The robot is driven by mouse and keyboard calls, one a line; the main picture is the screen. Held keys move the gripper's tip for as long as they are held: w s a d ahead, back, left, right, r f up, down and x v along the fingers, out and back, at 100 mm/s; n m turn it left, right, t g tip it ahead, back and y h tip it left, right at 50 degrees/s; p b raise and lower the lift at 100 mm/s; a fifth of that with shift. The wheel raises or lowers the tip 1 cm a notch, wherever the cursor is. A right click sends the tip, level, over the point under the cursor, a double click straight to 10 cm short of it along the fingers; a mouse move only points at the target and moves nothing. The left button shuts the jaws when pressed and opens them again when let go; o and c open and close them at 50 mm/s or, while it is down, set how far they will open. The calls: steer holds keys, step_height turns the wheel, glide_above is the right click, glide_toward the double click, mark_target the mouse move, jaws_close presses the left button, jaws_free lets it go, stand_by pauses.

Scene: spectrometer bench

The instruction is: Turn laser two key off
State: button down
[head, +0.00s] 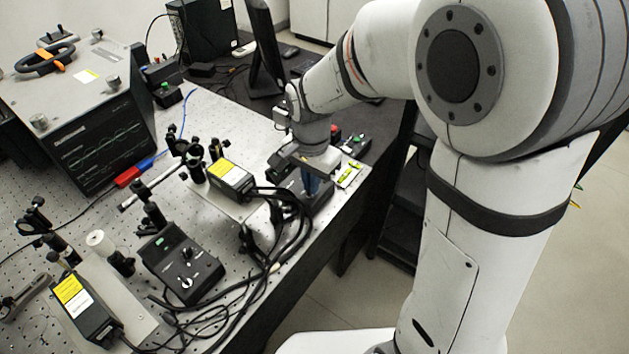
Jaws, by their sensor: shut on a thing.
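My gripper (312,184) points down at the far right part of the optical bench, over a black control box (322,200) beside the far laser. Its jaws are shut on the small key on that box, and the fingers hide the key. The gripper and cables cover much of the box's top face. A second black control box (205,262) stands nearer, with a key and a small green light on its top; my gripper is well apart from it.
The far laser head (232,174) and near laser head (88,305) have yellow labels. Thick black cables (270,250) loop along the bench edge. An oscilloscope (90,125) stands at left. A box with a red button (336,131) is behind my gripper.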

steer(key=shift+s+f+n, duration=0.15)
steer(key=shift+s+n, duration=0.05)
steer(key=shift+n, duration=0.1)
steer(key=n, duration=0.3)
steer(key=shift+s+a+n+b, duration=0.1)
steer(key=shift+n+b, duration=0.2)
steer(key=n, duration=0.4)
steer(key=shift+f+n, duration=0.1)
steer(key=shift+n, duration=0.2)
steer(key=n, duration=0.4)
steer(key=shift+b, duration=0.4)
steer(key=n, duration=0.5)
steer(key=c, duration=1.6)
jaws_free()
steer(key=shift+r, duration=0.2)
